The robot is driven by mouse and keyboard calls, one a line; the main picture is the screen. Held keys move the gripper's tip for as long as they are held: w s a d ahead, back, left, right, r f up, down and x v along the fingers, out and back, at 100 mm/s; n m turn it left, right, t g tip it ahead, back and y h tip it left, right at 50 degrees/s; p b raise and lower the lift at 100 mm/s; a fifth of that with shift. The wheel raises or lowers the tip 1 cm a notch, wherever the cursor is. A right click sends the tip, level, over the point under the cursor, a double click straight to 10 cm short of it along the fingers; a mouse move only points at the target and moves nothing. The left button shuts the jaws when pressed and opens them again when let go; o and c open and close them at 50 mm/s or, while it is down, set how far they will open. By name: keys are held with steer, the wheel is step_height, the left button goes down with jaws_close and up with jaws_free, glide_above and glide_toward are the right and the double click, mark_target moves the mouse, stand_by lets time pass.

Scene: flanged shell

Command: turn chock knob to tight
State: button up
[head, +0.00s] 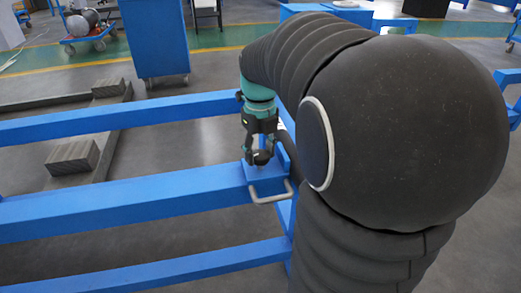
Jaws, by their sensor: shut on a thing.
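My gripper (261,157) is in the middle of the head view, pointing down at the top of a blue block (268,174) on the blue frame. Its dark fingers are shut around a small knob there. The knob is mostly hidden by the fingers, so its turn position cannot be told. A pale metal handle (272,197) sticks out from the block just below the gripper.
Blue beams (130,205) of the frame run left from the block. Grey stepped blocks (73,157) lie on the floor at left. A blue cabinet (155,40) stands behind. My dark-covered arm hides much of the right side.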

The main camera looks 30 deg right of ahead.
mark_target(260, 154)
steer(key=shift+f, duration=0.1)
steer(key=o, duration=1.2)
steer(key=shift+c, duration=0.2)
step_height(260, 154, up, 12)
stand_by(0.3)
